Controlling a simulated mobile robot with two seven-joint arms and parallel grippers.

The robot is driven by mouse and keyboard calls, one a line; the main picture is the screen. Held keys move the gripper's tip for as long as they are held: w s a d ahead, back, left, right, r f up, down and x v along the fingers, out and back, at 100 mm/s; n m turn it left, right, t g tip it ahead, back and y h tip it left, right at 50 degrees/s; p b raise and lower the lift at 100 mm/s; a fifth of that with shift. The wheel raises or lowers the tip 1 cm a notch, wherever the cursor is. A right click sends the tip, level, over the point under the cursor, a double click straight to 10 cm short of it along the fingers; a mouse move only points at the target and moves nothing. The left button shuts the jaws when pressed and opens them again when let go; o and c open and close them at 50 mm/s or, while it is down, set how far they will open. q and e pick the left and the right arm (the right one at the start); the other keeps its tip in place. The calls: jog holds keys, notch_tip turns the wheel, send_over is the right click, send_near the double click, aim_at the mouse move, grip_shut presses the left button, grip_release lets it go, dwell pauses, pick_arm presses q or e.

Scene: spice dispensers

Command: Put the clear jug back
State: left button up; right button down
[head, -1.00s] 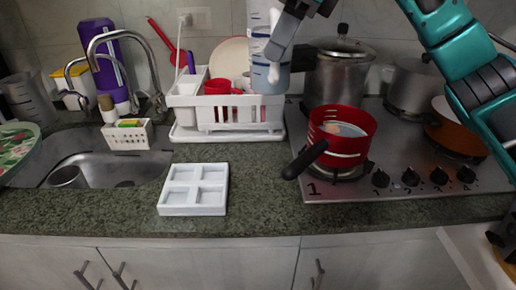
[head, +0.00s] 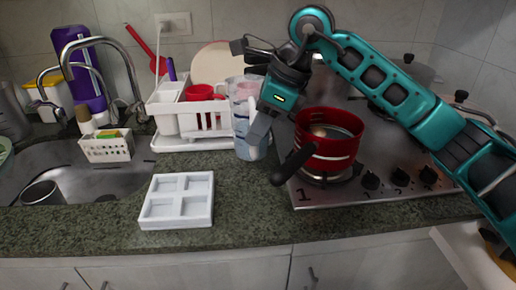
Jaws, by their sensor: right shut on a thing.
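The clear jug (head: 246,140) is a tall see-through container with a bluish tint. It is upright at the right end of the dish rack (head: 212,140), low by the counter, just left of the stove. I cannot tell whether its base touches the counter. My right gripper (head: 258,128) reaches in from the right, tilted down, and is shut on the jug. My left gripper is not in view.
A red pot (head: 328,150) with a black handle (head: 293,166) pointing toward the jug stands on the stove (head: 385,165). A white four-compartment tray (head: 178,224) lies on the counter in front. The counter between tray and stove is clear.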

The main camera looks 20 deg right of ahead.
jog(key=shift+f, duration=0.2)
notch_tip(320, 180, down, 3)
jog(key=shift+f, duration=0.45)
jog(key=shift+f+b, duration=0.15)
jog(key=shift+b, duration=0.2)
jog(key=c, duration=1)
grip_release()
